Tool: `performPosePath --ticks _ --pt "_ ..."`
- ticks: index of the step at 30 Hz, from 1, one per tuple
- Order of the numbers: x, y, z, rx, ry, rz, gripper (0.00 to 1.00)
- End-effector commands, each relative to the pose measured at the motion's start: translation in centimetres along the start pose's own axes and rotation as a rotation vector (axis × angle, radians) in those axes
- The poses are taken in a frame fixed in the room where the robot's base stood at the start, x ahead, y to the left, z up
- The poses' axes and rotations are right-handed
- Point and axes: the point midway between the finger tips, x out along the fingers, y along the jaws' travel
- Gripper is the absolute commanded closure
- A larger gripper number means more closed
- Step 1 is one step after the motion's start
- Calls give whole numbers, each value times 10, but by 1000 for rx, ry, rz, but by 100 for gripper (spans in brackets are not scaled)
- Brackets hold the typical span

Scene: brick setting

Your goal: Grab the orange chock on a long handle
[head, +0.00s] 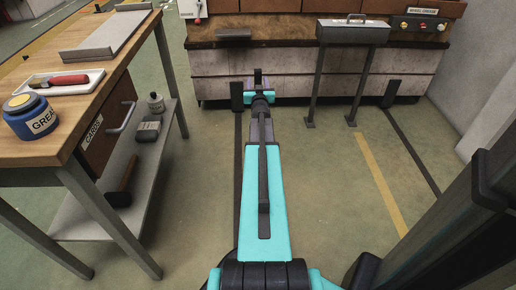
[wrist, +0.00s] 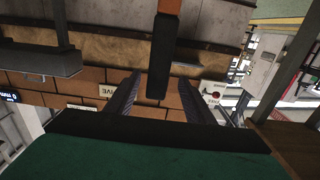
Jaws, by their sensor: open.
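My gripper (wrist: 161,77) is open, its two dark fingers spread apart in the wrist view. A dark, straight bar (wrist: 160,52) with an orange part (wrist: 168,5) at the picture's top edge shows between the fingers, apart from both. It looks like the chock's long handle, but the orange part is cut off and its shape cannot be told. In the head view my gripper (head: 258,76) is at the far end of my outstretched arm, in front of the workbench. The orange chock cannot be made out there; my arm may hide it.
A wooden table (head: 100,97) stands at left, holding a grease jar (head: 30,117) and a tray (head: 66,84).

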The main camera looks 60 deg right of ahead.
Motion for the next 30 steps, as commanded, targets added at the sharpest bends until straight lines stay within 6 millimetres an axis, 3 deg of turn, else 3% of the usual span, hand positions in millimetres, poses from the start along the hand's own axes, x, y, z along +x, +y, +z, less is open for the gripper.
performPosePath --ticks 17,30 --pt "8 0 1 1 0 0 52" --pt "46 2 -1 1 0 0 52"
